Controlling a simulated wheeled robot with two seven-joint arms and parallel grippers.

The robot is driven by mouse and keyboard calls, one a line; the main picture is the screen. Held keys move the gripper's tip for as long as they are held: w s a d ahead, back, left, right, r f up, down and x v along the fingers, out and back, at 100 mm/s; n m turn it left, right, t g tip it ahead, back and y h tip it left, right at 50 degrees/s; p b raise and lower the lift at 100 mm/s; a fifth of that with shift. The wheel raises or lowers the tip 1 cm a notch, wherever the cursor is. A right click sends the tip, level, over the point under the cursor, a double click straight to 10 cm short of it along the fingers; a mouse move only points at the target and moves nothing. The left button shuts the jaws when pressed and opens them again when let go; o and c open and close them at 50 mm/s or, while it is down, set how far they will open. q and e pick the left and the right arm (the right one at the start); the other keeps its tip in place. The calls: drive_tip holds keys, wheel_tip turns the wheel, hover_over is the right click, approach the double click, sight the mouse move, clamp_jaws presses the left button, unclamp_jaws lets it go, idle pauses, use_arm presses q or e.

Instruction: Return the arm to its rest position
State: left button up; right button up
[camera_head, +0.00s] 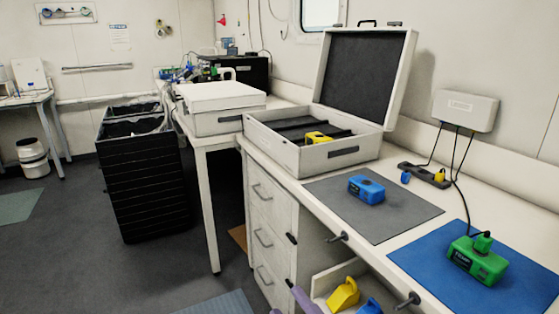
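A purple piece with a dark tip at the bottom edge, just left of an open drawer, seems to be part of my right gripper (294,292). It is cut off by the picture's edge, so I cannot tell how its fingers stand or see anything held in it. It is low, below the bench top and in front of the drawer cabinet. My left gripper is not in view.
The open drawer (322,286) holds yellow (343,293) and blue items. The bench carries an open case (276,146), a blue device (366,190) on a grey mat (404,221), and a green device (478,262) on a blue mat (437,276). Dark posts project from the bench edge.

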drive_tip(key=s+d+f+m+g+h, duration=0.25)
drive_tip(key=d+f+m+h, duration=0.35)
drive_tip(key=f, duration=0.6)
drive_tip(key=s+d+f+m+g+h, duration=0.1)
drive_tip(key=s+d+f+m+g, duration=0.1)
drive_tip(key=s+d+f+m, duration=0.2)
drive_tip(key=s+d+f+m+g+h, duration=0.1)
drive_tip(key=s+d+f+m+g, duration=0.2)
drive_tip(key=s+f, duration=0.8)
drive_tip(key=shift+d+f+m+g, duration=0.35)
drive_tip(key=shift+d+f+m, duration=0.2)
drive_tip(key=shift+f+m, duration=0.35)
drive_tip(key=shift+w, duration=0.1)
drive_tip(key=shift+c, duration=0.9)
drive_tip(key=shift+w+a, duration=0.1)
drive_tip(key=shift+a, duration=0.05)
